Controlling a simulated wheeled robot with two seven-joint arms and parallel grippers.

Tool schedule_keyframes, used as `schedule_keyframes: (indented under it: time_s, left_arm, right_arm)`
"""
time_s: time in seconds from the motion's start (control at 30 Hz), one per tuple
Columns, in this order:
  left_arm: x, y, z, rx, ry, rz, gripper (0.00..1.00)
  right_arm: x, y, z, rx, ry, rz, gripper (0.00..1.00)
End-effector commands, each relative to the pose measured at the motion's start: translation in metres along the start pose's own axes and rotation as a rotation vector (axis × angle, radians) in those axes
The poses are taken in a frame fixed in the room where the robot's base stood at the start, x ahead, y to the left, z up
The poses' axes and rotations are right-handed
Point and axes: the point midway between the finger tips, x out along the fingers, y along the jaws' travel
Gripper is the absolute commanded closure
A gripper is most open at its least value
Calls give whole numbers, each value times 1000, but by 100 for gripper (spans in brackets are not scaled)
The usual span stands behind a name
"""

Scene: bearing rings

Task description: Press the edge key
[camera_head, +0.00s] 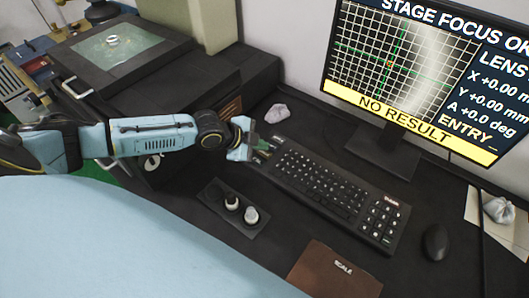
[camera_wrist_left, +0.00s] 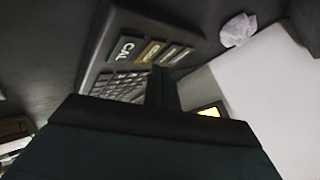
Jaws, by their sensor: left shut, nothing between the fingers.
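The black keyboard (camera_head: 322,185) lies on the desk below the monitor. In the left wrist view, large keys stand in a row at its end: a dark key marked CAL (camera_wrist_left: 124,49), a tan key (camera_wrist_left: 152,51) beside it, and further dark keys (camera_wrist_left: 174,54). The lettering on the tan key and the keys past it is too small to read, so I cannot tell which is the edge key. My left gripper (camera_head: 262,150) is shut and empty at the keyboard's left end, over or beside these keys; its fingers (camera_wrist_left: 163,88) partly hide them. I cannot tell whether it touches a key.
The monitor (camera_head: 420,70) shows "NO RESULT" on a yellow band. Crumpled paper (camera_head: 277,113) lies behind the keyboard's left end. A dark tray (camera_head: 232,212) with small round pieces is in front, a brown SCALE pad (camera_head: 335,272) nearer, and a mouse (camera_head: 436,243) at right.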

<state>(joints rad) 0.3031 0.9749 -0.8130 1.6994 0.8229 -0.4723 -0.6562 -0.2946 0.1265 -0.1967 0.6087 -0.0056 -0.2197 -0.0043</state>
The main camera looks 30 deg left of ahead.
Motion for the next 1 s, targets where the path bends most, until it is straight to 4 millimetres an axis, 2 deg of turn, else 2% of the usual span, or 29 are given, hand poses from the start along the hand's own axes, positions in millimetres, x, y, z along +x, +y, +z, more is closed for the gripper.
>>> schedule_keyframes:
  time_s: [0.23, 1.0]
  left_arm:
    - [0, 0, 0, 0, 0, 0, 100]
    - [0, 0, 0, 0, 0, 0, 100]
  right_arm:
    - [0, 0, -6, 0, 10, 0, 34]
    - [0, 0, -1, -2, 0, -1, 34]
